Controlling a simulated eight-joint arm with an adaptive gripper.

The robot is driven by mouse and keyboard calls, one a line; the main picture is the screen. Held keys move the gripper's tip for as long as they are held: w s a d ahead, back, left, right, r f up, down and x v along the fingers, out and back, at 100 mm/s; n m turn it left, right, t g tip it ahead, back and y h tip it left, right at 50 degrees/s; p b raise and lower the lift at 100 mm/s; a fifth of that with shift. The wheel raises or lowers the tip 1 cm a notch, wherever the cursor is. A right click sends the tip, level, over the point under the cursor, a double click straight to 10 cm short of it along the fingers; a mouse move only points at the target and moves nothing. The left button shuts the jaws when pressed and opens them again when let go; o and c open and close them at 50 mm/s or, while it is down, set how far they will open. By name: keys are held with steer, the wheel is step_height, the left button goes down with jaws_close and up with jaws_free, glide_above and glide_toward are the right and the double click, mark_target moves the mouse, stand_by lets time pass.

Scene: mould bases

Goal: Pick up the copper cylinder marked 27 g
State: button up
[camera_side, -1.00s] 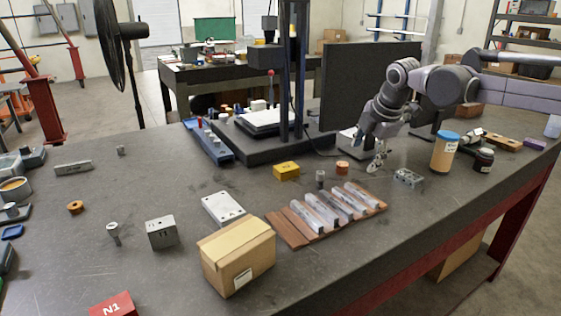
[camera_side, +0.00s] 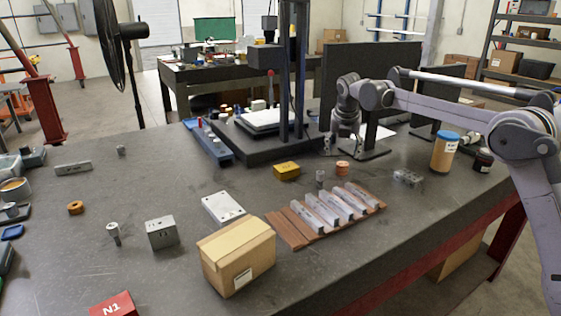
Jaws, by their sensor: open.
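A small copper cylinder (camera_side: 342,168) stands upright on the dark bench, right of a yellow block (camera_side: 287,171). Its marking is too small to read. A flat copper-coloured ring-like piece (camera_side: 76,208) lies at the left of the bench. My gripper (camera_side: 330,148) is above the bench just behind and slightly left of the copper cylinder, apart from it. It is open, and I see nothing held in it. Its fingers are small and partly lost against the dark stand behind.
A small grey cylinder (camera_side: 320,179) stands close in front of the copper one. A brown rack (camera_side: 290,234) with several metal bars lies in front. A cardboard box (camera_side: 236,255), a grey drilled block (camera_side: 407,178) and an amber jar (camera_side: 445,152) stand nearby. A dark panel (camera_side: 410,85) rises behind.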

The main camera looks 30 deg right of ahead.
mark_target(342, 164)
steer(key=shift+d+x, duration=0.1)
steer(key=shift+x, duration=1.6)
steer(key=shift+d+x, duration=0.15)
steer(key=shift+x, duration=1.55)
steer(key=shift+s, duration=0.1)
steer(key=shift+r, duration=0.1)
jaws_close()
